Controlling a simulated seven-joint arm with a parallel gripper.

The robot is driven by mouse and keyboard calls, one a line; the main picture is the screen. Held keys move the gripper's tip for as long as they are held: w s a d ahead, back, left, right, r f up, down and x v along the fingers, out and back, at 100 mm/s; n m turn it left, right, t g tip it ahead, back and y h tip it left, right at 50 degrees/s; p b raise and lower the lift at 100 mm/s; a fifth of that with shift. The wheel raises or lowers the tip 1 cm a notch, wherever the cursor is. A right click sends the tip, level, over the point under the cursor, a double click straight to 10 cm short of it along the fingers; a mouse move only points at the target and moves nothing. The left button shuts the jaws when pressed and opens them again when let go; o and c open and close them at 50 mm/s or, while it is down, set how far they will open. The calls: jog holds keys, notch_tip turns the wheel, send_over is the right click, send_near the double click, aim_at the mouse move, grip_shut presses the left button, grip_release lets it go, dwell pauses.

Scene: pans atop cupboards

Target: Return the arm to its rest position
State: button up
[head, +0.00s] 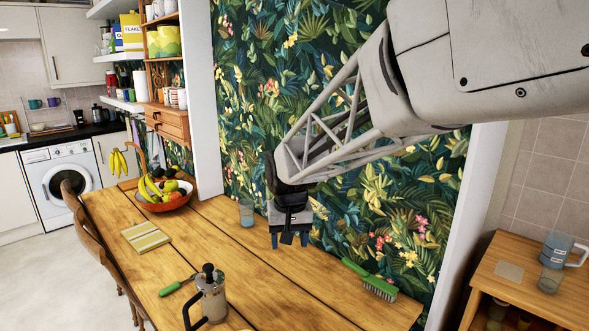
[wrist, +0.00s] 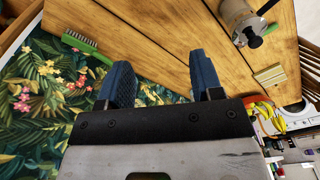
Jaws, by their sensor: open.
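My gripper (head: 289,240) hangs at the end of my arm, pointing down above the wooden table (head: 235,268), near the patterned wall. Its two blue fingers stand apart with nothing between them. In the wrist view my gripper (wrist: 163,80) also shows open and empty, with bare table and wallpaper beyond the fingers. My arm reaches in from the upper right of the head view.
A side table (head: 515,265) with a jug stands right. Chairs (head: 88,222) line the left.

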jog(key=s+d, duration=0.6)
jog(key=s, duration=0.3)
jog(key=s+d+m+t, duration=0.1)
jog(key=s+d, duration=0.6)
jog(key=s, duration=0.3)
jog(key=s+d, duration=0.6)
jog(key=s, duration=0.4)
jog(key=shift+d+m+h, duration=0.3)
jog(key=shift+d+m, duration=0.05)
jog(key=shift+m, duration=0.05)
